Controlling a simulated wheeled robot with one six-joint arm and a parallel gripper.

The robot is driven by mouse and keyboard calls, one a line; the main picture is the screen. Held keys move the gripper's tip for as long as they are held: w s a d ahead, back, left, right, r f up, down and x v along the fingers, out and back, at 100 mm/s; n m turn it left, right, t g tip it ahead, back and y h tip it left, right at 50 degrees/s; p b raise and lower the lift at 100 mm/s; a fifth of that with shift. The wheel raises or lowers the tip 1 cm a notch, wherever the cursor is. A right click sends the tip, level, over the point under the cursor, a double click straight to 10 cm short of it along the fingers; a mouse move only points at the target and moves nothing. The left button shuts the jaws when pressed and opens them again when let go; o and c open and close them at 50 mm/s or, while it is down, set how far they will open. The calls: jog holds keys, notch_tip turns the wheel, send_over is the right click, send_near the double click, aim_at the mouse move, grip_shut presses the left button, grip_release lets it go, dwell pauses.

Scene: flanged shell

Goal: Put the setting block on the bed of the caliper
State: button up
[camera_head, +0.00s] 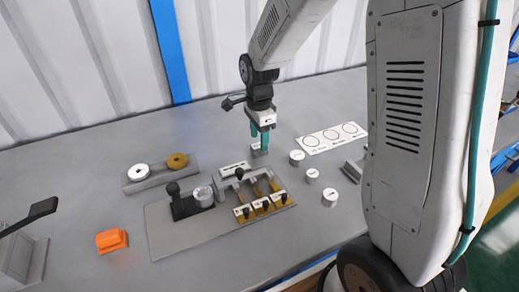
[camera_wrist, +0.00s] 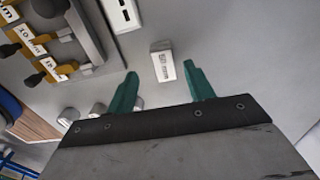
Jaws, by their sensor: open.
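A small pale block with a printed label, which looks like the setting block (camera_wrist: 163,66), lies on the grey bench in the wrist view. In the head view the block (camera_head: 258,151) shows just under my gripper (camera_head: 261,136). My gripper (camera_wrist: 160,76) is open, its two teal fingers pointing down toward the block, with the block between and slightly beyond the tips in the wrist view. I cannot tell for sure which fixture is the caliper; a grey base plate (camera_head: 165,235) carries a black-handled clamp with a silver cylinder (camera_head: 203,196) and several yellow slides.
Three pale cylinders (camera_head: 312,176) stand right of the plate, near a white card with circles (camera_head: 318,142). A tray with a white and a brass ring (camera_head: 160,176) and an orange block (camera_head: 111,241) are at left. A grey fixture at right is partly hidden by my arm.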

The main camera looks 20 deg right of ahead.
aim_at(259, 145)
jog(key=f, duration=0.4)
jog(key=shift+w+d+f, duration=0.15)
jog(key=shift+w+f, duration=0.05)
jog(key=shift+w, duration=0.1)
grip_shut()
